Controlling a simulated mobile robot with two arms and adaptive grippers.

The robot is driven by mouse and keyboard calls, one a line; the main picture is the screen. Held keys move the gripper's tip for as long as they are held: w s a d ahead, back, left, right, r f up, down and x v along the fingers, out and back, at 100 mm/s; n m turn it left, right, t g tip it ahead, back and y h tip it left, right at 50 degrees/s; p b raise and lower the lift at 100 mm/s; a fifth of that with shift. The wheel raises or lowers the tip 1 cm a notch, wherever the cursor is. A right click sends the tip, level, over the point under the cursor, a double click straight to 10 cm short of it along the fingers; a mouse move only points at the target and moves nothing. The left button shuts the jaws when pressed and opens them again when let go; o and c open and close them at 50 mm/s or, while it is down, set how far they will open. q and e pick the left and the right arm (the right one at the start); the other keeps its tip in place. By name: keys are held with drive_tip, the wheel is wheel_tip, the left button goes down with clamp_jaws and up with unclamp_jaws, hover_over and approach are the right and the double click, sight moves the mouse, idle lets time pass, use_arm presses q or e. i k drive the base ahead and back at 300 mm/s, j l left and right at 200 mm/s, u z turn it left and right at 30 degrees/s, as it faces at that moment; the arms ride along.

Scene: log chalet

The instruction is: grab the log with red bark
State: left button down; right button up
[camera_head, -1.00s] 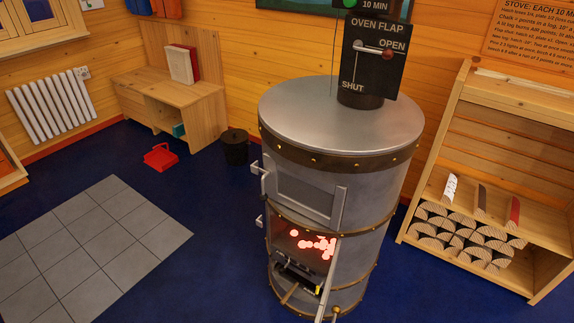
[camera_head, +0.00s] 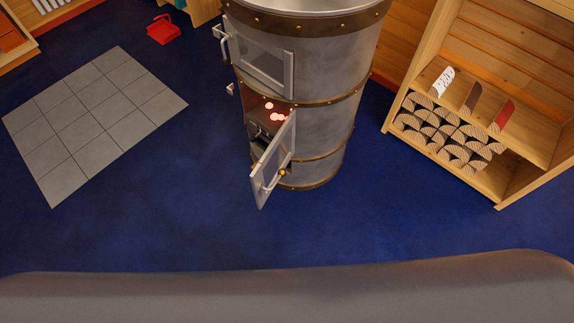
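The log with red bark (camera_head: 504,115) lies at the right end of the top row of logs in the wooden rack, at the right of the head view. Its red side faces up. To its left lie a log with dark brown bark (camera_head: 473,97) and a log with white, dark-flecked bark (camera_head: 441,82). Several cut logs (camera_head: 447,134) are stacked below them with their round ends facing out. Neither of my grippers shows in the head view.
The wooden rack (camera_head: 522,172) stands on the blue floor. The round metal stove (camera_head: 318,85) stands left of it, its lower door (camera_head: 273,162) open and embers glowing inside. Blue floor (camera_head: 390,210) before the rack is clear.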

sight(506, 111)
drive_tip(key=z, duration=1.7)
drive_tip(key=i+j+u, duration=0.2)
drive_tip(key=i, duration=0.25)
drive_tip(key=k+l, duration=0.05)
drive_tip(key=l, duration=0.05)
